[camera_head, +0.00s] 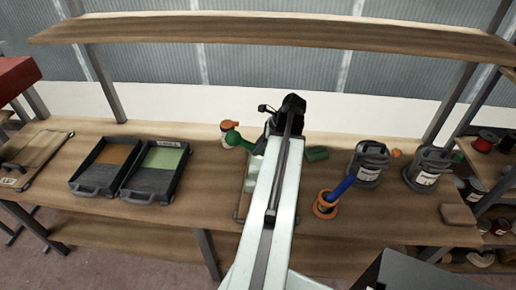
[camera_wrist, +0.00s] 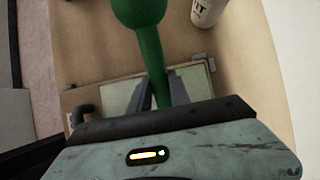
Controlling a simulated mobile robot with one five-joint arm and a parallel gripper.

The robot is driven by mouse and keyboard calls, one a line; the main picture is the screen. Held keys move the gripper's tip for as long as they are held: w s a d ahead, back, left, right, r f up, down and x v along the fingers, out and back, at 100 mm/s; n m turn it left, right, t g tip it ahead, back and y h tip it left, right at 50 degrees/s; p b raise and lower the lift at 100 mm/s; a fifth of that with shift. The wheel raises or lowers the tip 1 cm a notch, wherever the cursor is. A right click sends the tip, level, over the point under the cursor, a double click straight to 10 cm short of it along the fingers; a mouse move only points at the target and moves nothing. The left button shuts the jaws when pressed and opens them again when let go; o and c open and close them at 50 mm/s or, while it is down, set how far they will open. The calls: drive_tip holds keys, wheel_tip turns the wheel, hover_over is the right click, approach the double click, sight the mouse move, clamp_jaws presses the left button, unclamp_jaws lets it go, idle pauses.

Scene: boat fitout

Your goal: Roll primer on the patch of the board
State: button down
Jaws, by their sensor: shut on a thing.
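My gripper (camera_wrist: 163,92) is shut on a green handle (camera_wrist: 155,45), which also shows left of my arm in the head view (camera_head: 236,138). I take it for the roller's handle; its working end is hidden by the gripper. Below the gripper lies a board (camera_wrist: 88,97) with a pale patch (camera_wrist: 115,101), largely covered by the gripper. In the head view, my arm hides most of this board (camera_head: 240,212). Whether the tool touches the patch cannot be told. Two dark trays stand left, one with brown contents (camera_head: 113,157), one labelled with green contents (camera_head: 164,159).
An orange-lidded pot (camera_head: 228,141) stands behind the handle. Right of my arm are a small green block (camera_head: 317,153), an orange ring-shaped holder with a blue handle (camera_head: 326,206), and two grey jugs (camera_head: 369,166) (camera_head: 427,169). Another board (camera_head: 36,153) lies far left. A shelf (camera_head: 270,30) hangs above.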

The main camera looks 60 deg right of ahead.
drive_tip(key=shift+s+d+r, duration=0.1)
drive_tip(key=shift+s+d, duration=0.15)
drive_tip(key=shift+s, duration=0.35)
drive_tip(key=shift+s+d+r, duration=0.1)
drive_tip(key=shift+s+d, duration=0.1)
drive_tip(key=shift+s, duration=0.35)
drive_tip(key=shift+f, duration=0.1)
drive_tip(key=shift+w, duration=0.15)
drive_tip(key=shift+w+a+f, duration=0.1)
drive_tip(key=shift+w+a, duration=0.15)
drive_tip(key=shift+w, duration=0.3)
drive_tip(key=shift+w+a+f, duration=0.1)
drive_tip(key=shift+w+a, duration=0.15)
drive_tip(key=shift+w, duration=0.25)
drive_tip(key=shift+r, duration=0.15)
wheel_tip(320, 180, up, 8)
drive_tip(key=p, duration=0.8)
